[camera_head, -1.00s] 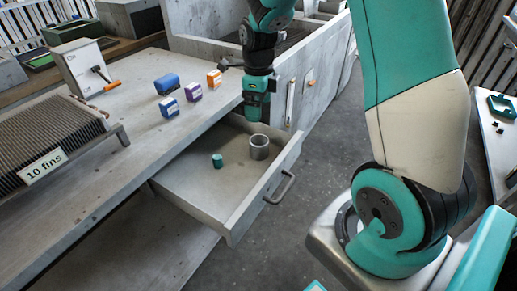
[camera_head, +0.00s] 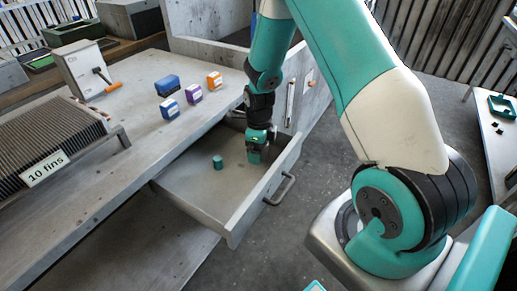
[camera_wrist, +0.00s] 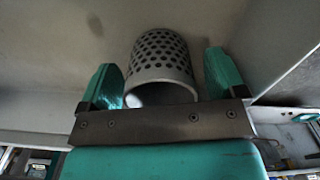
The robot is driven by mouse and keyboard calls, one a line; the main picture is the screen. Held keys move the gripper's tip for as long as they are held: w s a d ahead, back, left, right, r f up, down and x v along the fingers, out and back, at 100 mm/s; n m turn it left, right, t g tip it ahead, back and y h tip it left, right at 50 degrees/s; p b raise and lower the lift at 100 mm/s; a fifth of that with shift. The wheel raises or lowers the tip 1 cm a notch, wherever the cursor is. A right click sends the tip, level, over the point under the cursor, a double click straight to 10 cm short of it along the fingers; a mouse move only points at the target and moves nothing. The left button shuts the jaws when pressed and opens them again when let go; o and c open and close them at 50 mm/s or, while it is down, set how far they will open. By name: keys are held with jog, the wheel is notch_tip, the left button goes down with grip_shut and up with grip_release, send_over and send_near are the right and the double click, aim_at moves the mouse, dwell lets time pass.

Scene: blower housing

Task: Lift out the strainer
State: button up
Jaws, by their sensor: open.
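The strainer (camera_wrist: 162,58) is a grey, perforated cylinder standing in the open drawer (camera_head: 220,205). In the wrist view it sits between the two teal fingers of my gripper (camera_wrist: 163,82), with a gap on each side. My gripper is open and points down into the drawer.
The drawer's front wall and handle (camera_head: 280,190) are close to the right of my gripper. Blue, purple and orange boxes (camera_head: 192,93) stand on the bench above. A finned block labelled "10 fins" (camera_head: 50,135) is at the left. A grey box with an orange-tipped lever (camera_head: 85,68) stands behind it.

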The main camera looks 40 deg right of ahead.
jog(key=shift+f, duration=0.1)
jog(key=c, duration=1.1)
jog(key=shift+o, duration=0.2)
notch_tip(320, 180, up, 20)
